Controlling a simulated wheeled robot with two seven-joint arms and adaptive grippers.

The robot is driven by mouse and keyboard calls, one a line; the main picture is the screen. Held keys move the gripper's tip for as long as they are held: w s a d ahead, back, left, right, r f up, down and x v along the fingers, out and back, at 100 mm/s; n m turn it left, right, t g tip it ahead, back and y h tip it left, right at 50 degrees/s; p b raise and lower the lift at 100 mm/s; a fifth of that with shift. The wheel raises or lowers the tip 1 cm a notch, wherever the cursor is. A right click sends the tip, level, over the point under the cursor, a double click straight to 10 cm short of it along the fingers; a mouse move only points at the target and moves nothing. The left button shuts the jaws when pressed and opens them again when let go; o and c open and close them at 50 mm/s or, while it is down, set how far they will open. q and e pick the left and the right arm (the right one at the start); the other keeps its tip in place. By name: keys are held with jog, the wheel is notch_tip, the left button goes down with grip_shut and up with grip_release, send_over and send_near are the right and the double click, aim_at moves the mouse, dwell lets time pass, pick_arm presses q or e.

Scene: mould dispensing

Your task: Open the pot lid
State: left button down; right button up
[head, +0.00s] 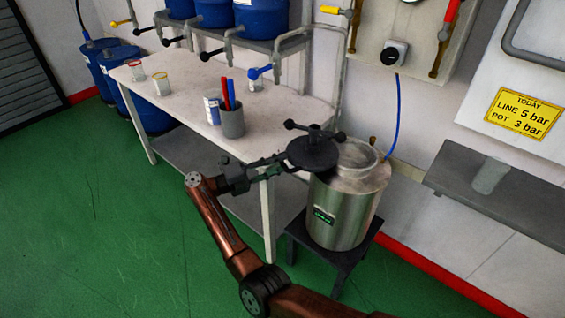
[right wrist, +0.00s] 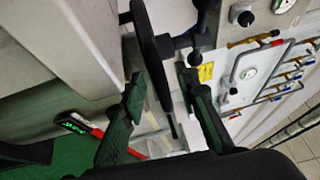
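The steel pot (head: 343,212) stands upright on a small dark stool, with a green label on its side. Its round mouth (head: 358,160) is partly uncovered. The black pot lid (head: 312,156), with a knobbed cross handle on top, is level above the pot's left side, shifted left off the mouth. My right gripper (head: 283,165) is at the lid's left edge. In the right wrist view the lid (right wrist: 149,50) is edge-on and reaches between the fingers (right wrist: 162,92), which appear closed on its rim; the exact contact is hard to see. My left gripper is out of view.
A white table (head: 185,95) stands left of the pot, with a dark cup (head: 232,123) of red and blue markers and small cans. Blue drums (head: 213,12) are at the back. A grey shelf (head: 500,185) juts from the right wall. Green floor is clear at left.

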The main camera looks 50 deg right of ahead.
jog(key=shift+v, duration=3.1)
jog(key=shift+r, duration=0.1)
